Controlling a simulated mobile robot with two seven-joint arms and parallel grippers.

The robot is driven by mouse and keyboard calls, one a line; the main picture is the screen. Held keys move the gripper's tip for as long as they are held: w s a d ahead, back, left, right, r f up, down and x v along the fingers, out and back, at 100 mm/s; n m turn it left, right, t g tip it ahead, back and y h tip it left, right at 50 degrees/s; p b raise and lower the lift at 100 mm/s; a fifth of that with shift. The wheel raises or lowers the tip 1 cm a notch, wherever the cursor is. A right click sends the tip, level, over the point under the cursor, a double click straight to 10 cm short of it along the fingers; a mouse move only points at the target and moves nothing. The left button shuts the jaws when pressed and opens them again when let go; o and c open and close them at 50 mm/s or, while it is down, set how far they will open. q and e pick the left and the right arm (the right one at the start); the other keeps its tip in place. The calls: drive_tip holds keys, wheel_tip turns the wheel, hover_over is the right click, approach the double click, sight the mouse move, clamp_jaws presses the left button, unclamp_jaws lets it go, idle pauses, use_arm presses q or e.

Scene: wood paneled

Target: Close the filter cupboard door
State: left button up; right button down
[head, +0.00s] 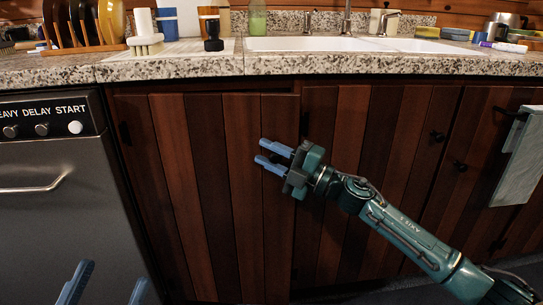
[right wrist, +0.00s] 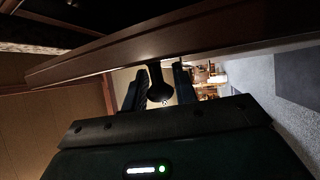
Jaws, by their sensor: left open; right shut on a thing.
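The cupboard door (head: 190,190) is a dark wood-plank panel under the counter, to the right of the dishwasher. It looks close to its frame in the head view; how far ajar it stands is hard to tell. In the right wrist view the door (right wrist: 170,42) crosses the picture as a slanting panel. My right gripper (head: 268,153) is at the door's right part, shut on its round dark knob (right wrist: 158,86), which shows between the fingers. My left gripper (head: 106,285) is open and empty at the bottom left, in front of the dishwasher, its palm out of frame.
A steel dishwasher (head: 55,190) stands left of the door. The granite counter edge (head: 170,67) runs above, with a white sink (head: 310,44). More wood doors (head: 375,130) with dark knobs and a hanging towel (head: 520,160) are to the right.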

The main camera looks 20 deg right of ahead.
drive_tip(key=shift+a, duration=0.15)
drive_tip(key=c, duration=1.1)
unclamp_jaws()
drive_tip(key=shift+s+d+f, duration=0.1)
drive_tip(key=shift+s+d, duration=0.05)
drive_tip(key=shift+d, duration=0.15)
use_arm(q)
drive_tip(key=f+n+y+p, duration=0.1)
drive_tip(key=f+n+g+y+p, duration=0.1)
drive_tip(key=shift+s+d+f, duration=0.15)
drive_tip(key=shift+s+f, duration=0.15)
use_arm(e)
drive_tip(key=v, duration=1.2)
drive_tip(key=shift+s, duration=0.25)
drive_tip(key=shift+d, duration=0.15)
